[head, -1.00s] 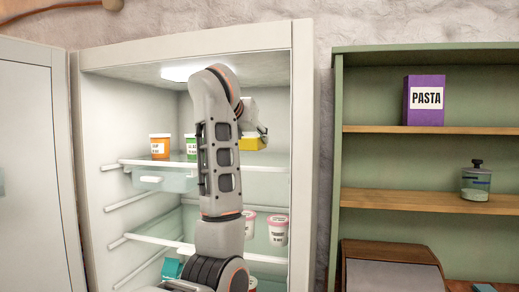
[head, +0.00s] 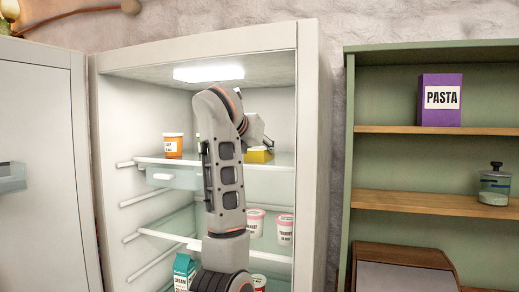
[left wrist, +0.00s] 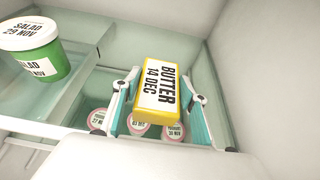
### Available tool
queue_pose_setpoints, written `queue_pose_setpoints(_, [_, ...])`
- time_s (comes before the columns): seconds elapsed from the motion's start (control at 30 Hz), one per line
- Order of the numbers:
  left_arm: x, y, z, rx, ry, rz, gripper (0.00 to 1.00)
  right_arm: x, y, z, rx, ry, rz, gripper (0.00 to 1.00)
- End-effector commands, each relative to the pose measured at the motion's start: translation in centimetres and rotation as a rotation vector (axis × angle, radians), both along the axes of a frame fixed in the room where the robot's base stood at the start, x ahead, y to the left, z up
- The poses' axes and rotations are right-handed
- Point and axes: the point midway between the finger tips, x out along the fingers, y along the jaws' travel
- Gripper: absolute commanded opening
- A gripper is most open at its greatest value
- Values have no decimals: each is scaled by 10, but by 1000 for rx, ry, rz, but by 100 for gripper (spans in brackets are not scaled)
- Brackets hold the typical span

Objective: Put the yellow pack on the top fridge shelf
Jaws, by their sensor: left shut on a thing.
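The yellow pack (head: 258,157), labelled BUTTER, is inside the open fridge at the height of the top shelf (head: 271,168), right of my left arm. In the left wrist view the pack (left wrist: 163,90) sits between the two fingers of my left gripper (left wrist: 160,98), which is shut on it. The glass shelf shows beneath it; I cannot tell whether the pack touches the glass. In the head view my left gripper (head: 263,143) is partly hidden behind its own arm. My right gripper is not in view.
A green salad tub (left wrist: 33,48) stands left of the pack. Pink-lidded yogurt tubs (head: 285,228) and a teal carton (head: 184,270) are lower down. The fridge's right wall (head: 311,150) is close to the pack.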

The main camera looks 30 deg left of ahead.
Motion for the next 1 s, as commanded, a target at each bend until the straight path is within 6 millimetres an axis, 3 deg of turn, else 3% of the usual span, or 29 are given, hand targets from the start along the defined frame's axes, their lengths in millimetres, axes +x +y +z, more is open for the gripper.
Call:
queue_pose_setpoints(0.03, [0,0,-2,0,0,-1,48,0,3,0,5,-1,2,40])
queue_pose_setpoints(0.1, [0,0,-1,0,0,-1,59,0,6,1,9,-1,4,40])
queue_pose_setpoints(0.5, [0,0,2,0,0,0,59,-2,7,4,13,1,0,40])
queue_pose_setpoints(1.0, [-48,-11,22,1,0,3,59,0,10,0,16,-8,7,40])
